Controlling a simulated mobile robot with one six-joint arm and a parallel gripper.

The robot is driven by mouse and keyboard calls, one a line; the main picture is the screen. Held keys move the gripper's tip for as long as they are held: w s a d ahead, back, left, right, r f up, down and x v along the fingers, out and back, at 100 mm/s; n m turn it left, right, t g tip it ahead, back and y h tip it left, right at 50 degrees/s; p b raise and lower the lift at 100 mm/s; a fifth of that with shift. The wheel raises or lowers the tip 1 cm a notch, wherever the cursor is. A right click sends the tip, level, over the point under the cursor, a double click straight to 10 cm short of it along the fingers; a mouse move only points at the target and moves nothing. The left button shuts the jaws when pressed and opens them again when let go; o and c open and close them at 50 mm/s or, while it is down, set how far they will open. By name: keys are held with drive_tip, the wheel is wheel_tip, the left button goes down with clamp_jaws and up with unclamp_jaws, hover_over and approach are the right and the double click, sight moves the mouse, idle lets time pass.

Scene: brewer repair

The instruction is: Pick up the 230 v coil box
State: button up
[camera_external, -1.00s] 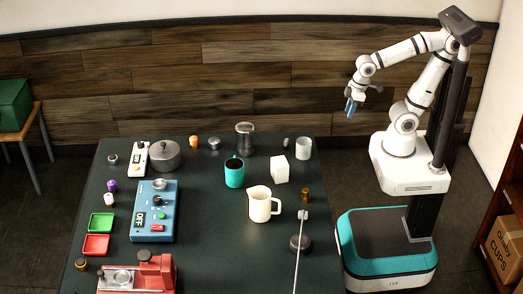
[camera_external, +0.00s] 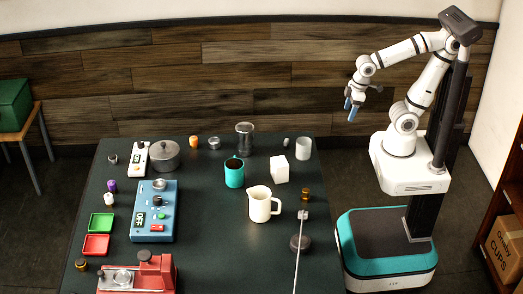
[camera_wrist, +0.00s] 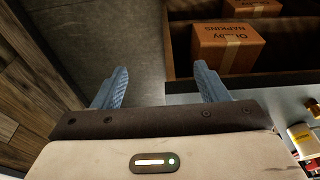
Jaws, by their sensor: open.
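My gripper (camera_external: 351,108) is open and empty, held in the air to the right of the dark table's back part. Its two blue fingers stand apart with only floor between them in the wrist view (camera_wrist: 161,88). A small white box with a yellow-orange part (camera_wrist: 303,138) shows at the right edge of the wrist view, on a light surface. I cannot read its label or tell whether it is the 230 V coil box. No box with a readable 230 V label shows in the external view.
The dark table (camera_external: 215,260) holds a white pitcher (camera_external: 260,205), a teal cup (camera_external: 234,172), a white block (camera_external: 280,169), a blue device (camera_external: 155,210) and other items. A shelf holds cardboard boxes, one a napkins box (camera_wrist: 228,47). A wooden wall (camera_external: 210,75) stands behind.

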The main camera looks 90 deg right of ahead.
drive_tip(key=shift+o, duration=1.4)
drive_tip(key=w+a+r+p, duration=0.2)
drive_tip(key=w+a+r, duration=0.3)
drive_tip(key=w, duration=0.5)
drive_tip(key=n+g+p, duration=0.3)
drive_tip(key=p, duration=0.3)
hover_over(280, 161)
drive_tip(key=shift+w+f, duration=0.15)
drive_tip(key=shift+f, duration=0.2)
drive_tip(key=shift+a+f, duration=0.15)
drive_tip(key=shift+f, duration=0.05)
wheel_tip(280, 161, down, 8)
drive_tip(key=shift+r+p, duration=0.2)
drive_tip(key=shift+p, duration=0.4)
